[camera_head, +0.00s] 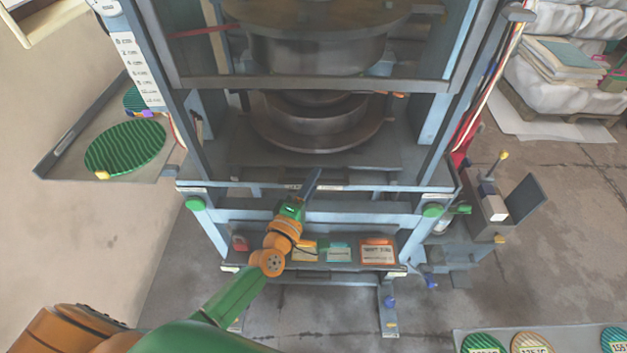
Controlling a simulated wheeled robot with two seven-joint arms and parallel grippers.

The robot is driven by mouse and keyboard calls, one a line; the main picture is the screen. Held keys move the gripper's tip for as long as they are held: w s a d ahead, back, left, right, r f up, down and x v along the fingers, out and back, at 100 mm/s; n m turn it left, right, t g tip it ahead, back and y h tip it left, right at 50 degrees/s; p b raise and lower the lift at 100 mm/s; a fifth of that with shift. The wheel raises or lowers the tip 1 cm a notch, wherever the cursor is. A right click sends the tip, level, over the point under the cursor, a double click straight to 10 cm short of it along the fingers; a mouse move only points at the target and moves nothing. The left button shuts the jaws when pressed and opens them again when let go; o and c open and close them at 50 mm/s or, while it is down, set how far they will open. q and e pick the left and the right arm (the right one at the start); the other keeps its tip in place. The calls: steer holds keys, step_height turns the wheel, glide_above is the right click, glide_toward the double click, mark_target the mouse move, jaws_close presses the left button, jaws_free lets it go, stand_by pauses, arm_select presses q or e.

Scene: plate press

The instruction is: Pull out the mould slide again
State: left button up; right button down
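The press (330,210) stands in front of me, a blue-grey frame with a dark round upper block (318,50). Below that, a round metal mould (315,135) sits inside the frame on a flat dark slide plate (405,152). My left gripper (312,182) is at the middle of the press's front edge, its dark fingers pointing up toward the slide. The fingers overlap in this view, so I cannot tell whether they are open or touching anything. A handle on the slide is not clearly visible. My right gripper is not in view.
A tray at left holds a green ribbed disc (125,147). Green buttons (195,203) (432,210) sit at the press's front corners. Labelled cards (378,251) lie on a low front shelf. A side bracket (490,207) stands at right. Discs (531,342) lie at bottom right. Floor between is clear.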

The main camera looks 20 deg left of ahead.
arm_select(q)
jaws_close()
stand_by(1.2)
